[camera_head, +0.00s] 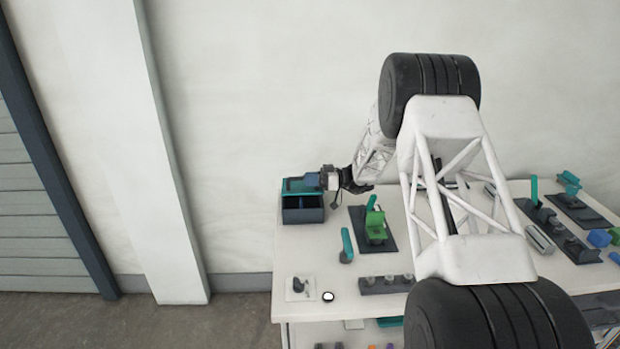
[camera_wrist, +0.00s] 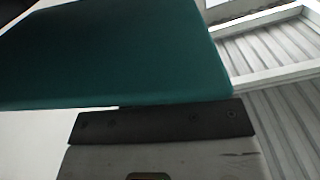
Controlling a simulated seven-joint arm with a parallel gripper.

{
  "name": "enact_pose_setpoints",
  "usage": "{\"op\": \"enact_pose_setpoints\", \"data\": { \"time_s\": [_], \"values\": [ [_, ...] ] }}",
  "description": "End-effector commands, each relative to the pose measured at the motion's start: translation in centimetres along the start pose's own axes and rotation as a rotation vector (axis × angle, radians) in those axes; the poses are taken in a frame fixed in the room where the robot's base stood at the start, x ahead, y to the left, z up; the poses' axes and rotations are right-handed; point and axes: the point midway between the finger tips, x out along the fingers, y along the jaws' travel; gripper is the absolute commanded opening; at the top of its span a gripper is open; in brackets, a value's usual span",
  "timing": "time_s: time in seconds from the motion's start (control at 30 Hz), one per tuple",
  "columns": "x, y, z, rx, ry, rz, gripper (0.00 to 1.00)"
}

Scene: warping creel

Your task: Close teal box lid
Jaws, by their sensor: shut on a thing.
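The teal box (camera_head: 303,215) stands at the far left corner of the table. Its body looks dark blue, and its open top shows a dark inside with a divider. The teal lid (camera_head: 293,186) is raised at the back edge of the box. My gripper (camera_head: 325,180) is at the right end of the lid and is shut on it. In the wrist view the lid (camera_wrist: 115,55) fills the upper left as a flat teal panel, right against the dark finger (camera_wrist: 155,124). The far finger and the lid's hinge are hidden.
On the white table (camera_head: 310,262), a green holder (camera_head: 375,227) on a dark plate stands right of the box. A teal cylinder (camera_head: 346,245) stands in front of it. A dark rack (camera_head: 385,284) lies near the front edge. More fixtures and blue blocks (camera_head: 599,238) are at the right.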

Motion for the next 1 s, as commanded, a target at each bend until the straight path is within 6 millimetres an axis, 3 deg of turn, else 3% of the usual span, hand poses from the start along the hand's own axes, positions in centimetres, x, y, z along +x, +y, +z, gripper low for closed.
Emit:
{"op": "enact_pose_setpoints", "data": {
  "time_s": [0.23, 0.27, 0.4, 0.77, 1.0],
  "values": [
    [-0.2, 0.1, -0.1, -0.003, 0.0, 0.003, 0.0],
    [-0.2, 0.1, -0.1, -0.003, 0.0, 0.003, 0.19],
    [-0.1, 0.1, -0.2, -0.002, 0.0, 0.002, 0.41],
    [-0.2, 0.0, -0.1, -0.001, 0.001, 0.0, 0.42],
    [-1.7, 0.0, -0.1, -0.001, 0.001, 0.001, 0.42]
  ]
}}
